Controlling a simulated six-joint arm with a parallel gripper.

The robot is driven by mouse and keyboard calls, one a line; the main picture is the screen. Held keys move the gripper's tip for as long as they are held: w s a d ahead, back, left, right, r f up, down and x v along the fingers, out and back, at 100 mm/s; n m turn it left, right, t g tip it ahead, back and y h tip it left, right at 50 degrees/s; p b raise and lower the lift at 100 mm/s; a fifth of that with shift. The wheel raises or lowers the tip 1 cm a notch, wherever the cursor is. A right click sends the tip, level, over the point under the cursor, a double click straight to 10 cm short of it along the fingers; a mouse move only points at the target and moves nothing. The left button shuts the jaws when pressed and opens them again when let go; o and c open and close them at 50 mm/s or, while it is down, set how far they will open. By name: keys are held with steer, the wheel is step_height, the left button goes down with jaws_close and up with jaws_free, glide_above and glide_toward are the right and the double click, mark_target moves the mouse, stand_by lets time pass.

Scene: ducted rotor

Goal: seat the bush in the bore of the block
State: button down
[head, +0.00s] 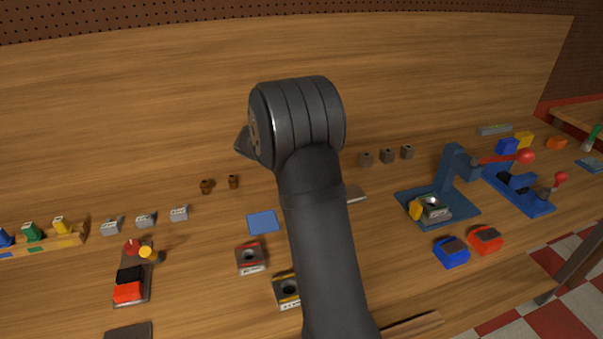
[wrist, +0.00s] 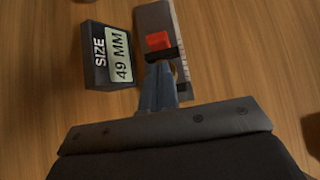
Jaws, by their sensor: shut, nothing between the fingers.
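My gripper (wrist: 158,72) is shut and empty in the wrist view, its tips close to the dark jaw of a measuring gauge (wrist: 152,18). The arm hides it in the head view. Two small brown bushes (head: 206,187) (head: 233,181) stand on the bench left of my arm. A red-marked block (head: 250,258) and a yellow-marked block (head: 288,291) with dark round bores sit on the near bench. Another bored block (head: 433,208) rests on the blue press (head: 462,200). I cannot tell which bush or block is the task's own.
A display (wrist: 109,55) reading "SIZE 49 MM" lies beside the gauge, which has a red slider piece (wrist: 158,41). Blue and red blocks (head: 486,239) sit before the press.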

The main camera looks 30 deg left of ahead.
steer(key=x, duration=0.5)
steer(key=shift+w+d+f, duration=0.1)
steer(key=shift+w+f, duration=0.05)
steer(key=shift+f, duration=0.05)
steer(key=shift+w+d, duration=0.65)
steer(key=v, duration=1)
